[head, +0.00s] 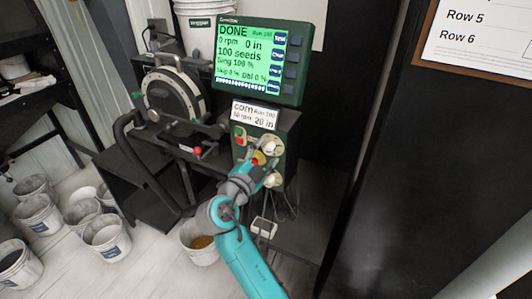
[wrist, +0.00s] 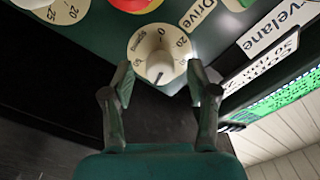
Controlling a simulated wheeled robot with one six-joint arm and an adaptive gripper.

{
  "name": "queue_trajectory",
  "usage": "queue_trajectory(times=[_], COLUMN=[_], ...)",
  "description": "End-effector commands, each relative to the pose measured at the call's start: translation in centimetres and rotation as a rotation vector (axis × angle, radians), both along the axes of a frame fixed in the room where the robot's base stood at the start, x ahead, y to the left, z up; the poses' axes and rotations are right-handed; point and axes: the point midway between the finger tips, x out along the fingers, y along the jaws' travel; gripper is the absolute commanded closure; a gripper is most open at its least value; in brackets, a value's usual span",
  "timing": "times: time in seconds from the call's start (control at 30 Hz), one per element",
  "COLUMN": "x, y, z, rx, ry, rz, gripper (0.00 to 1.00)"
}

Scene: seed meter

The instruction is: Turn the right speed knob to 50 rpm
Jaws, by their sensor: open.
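A cream dial with a pale knob (wrist: 160,62) sits on the dark green panel in the wrist view. Its face carries 0, 20 and 50 among its marks, and a dark pointer line shows at the knob's lower edge in the picture. In the head view my gripper (head: 257,167) is before the panel. The screen (head: 252,60) reads DONE and 0 rpm.
A card (head: 255,114) reading corn, 50 rpm and 20 in is above the controls. The seed meter (head: 176,97) stands left. Several buckets (head: 106,235) stand on the floor.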

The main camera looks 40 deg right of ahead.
Motion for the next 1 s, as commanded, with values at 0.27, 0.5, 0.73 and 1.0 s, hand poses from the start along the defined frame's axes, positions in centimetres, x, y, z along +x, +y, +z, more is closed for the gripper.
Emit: queue_trajectory(times=[0.27, 0.5, 0.73, 1.0], x=[-1.7, -3.1, -3.7, -3.8], y=[5.0, 8.7, 10.3, 10.4], z=[-0.1, 0.0, -0.1, 0.0], rx=[0.001, 0.0, 0.001, 0.001], ry=[0.001, 0.0, 0.0, 0.0], rz=[0.004, 0.004, 0.001, 0.0], gripper=[0.41, 0.41, 0.41, 0.41])
